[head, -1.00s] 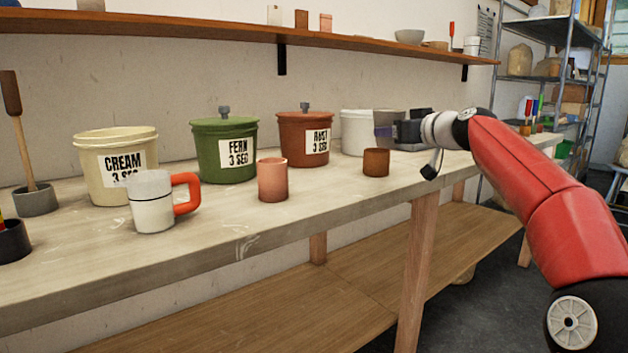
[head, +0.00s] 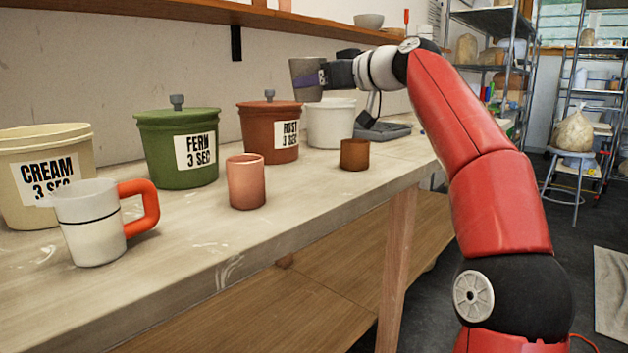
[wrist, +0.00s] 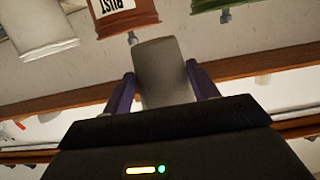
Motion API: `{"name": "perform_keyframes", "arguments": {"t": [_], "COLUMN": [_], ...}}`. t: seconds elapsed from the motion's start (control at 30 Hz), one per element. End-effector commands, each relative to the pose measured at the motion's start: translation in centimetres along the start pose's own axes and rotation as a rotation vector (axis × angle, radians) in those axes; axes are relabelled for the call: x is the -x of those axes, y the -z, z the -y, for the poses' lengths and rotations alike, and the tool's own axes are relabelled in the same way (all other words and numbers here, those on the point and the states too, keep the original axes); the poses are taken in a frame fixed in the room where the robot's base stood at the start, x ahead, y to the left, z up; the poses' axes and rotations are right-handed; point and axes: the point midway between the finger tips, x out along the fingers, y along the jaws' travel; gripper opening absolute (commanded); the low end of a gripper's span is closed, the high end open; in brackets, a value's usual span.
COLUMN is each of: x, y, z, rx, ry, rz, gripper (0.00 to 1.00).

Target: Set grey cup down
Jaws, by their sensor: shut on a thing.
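The grey cup (head: 305,78) is held in the air above the white bucket at the back of the bench. My gripper (head: 326,74) is shut on it from the right. In the wrist view the grey cup (wrist: 160,70) sits between the two purple fingers of my gripper (wrist: 163,85), one finger on each side. The cup's base is clear of the bench (head: 215,240). The inside of the cup is hidden.
The white bucket (head: 330,125), rust bucket (head: 268,133), green bucket (head: 178,150) and cream bucket (head: 42,180) line the wall. In front stand a pink cup (head: 246,183), a brown cup (head: 354,155) and a white mug (head: 90,225). A grey scale-like device (head: 380,130) sits further right.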

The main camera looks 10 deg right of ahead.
Motion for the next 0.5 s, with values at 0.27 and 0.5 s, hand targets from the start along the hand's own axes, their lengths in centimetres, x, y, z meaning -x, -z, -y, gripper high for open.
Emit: {"name": "perform_keyframes", "arguments": {"t": [0.27, 0.5], "x": [-1.2, -1.8], "y": [-8.4, -12.3], "z": [-0.1, 0.0], "rx": [-0.003, -0.001], "ry": [-0.003, -0.003], "rz": [0.003, 0.0], "gripper": [0.23, 0.23]}}
